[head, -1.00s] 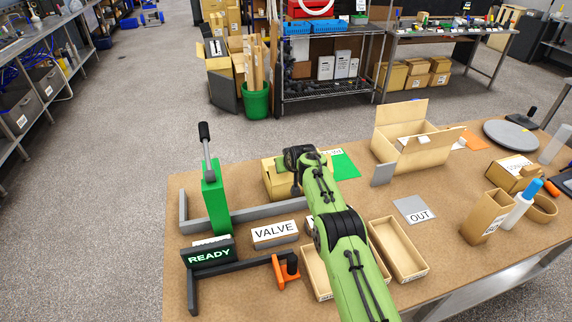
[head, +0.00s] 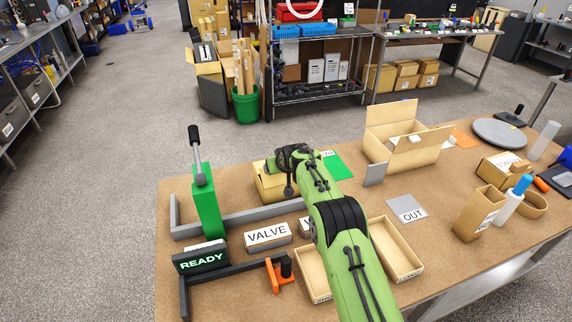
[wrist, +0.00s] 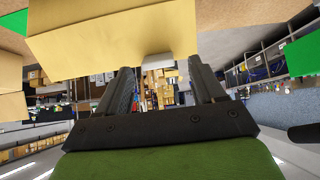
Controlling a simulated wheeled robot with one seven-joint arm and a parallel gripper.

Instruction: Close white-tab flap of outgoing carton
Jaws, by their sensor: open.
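A small yellowish carton (head: 268,187) stands beyond the VALVE block, partly hidden by my gripper (head: 287,178). In the wrist view a broad carton panel (wrist: 110,35) fills the upper left, with a small whitish tab (wrist: 158,62) at its lower edge. My gripper (wrist: 163,88) is open and empty there, its two dark fingers apart just below the tab. Contact with the panel cannot be told. A larger open carton (head: 385,152) stands to the right with flaps raised and a whitish patch (head: 415,138). I cannot tell which carton is the outgoing one.
A green upright with a black lever (head: 206,200) and a READY sign (head: 201,260) stand at left. A VALVE block (head: 267,236), long open trays (head: 398,252) and a grey OUT plate (head: 407,209) lie nearer.

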